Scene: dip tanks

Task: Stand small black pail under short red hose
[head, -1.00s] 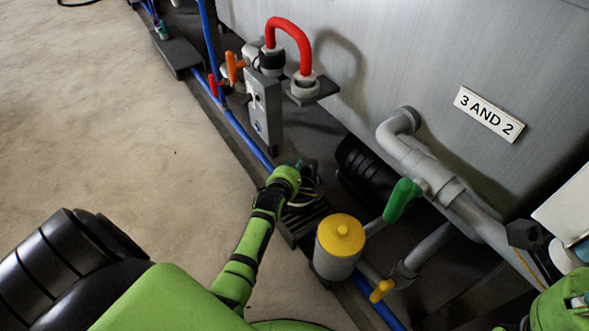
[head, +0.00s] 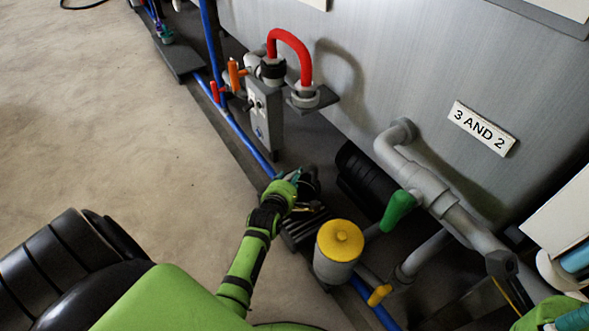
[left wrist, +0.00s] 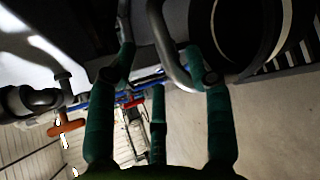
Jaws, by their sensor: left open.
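The short red hose (head: 290,42) arches in a U against the grey tank. One end sits in a pale fitting over a small dark shelf. My left gripper (head: 302,181) is low beside the tank, below and to the right of the hose. In the left wrist view its teal fingers (left wrist: 163,72) are apart. A grey curved bar (left wrist: 167,45) reaches down close to the right finger; I cannot tell whether they touch. A black round thing with a pale rim (left wrist: 279,38), perhaps the small black pail, is at upper right. In the head view the dark shapes at the gripper are unclear.
A grey canister with a yellow lid (head: 340,241) stands right of my gripper. Grey pipes with a green handle (head: 398,211) and a black ribbed cylinder (head: 362,178) crowd the tank's foot. A blue pipe (head: 243,137) runs along the floor edge. Open floor (head: 120,130) lies left.

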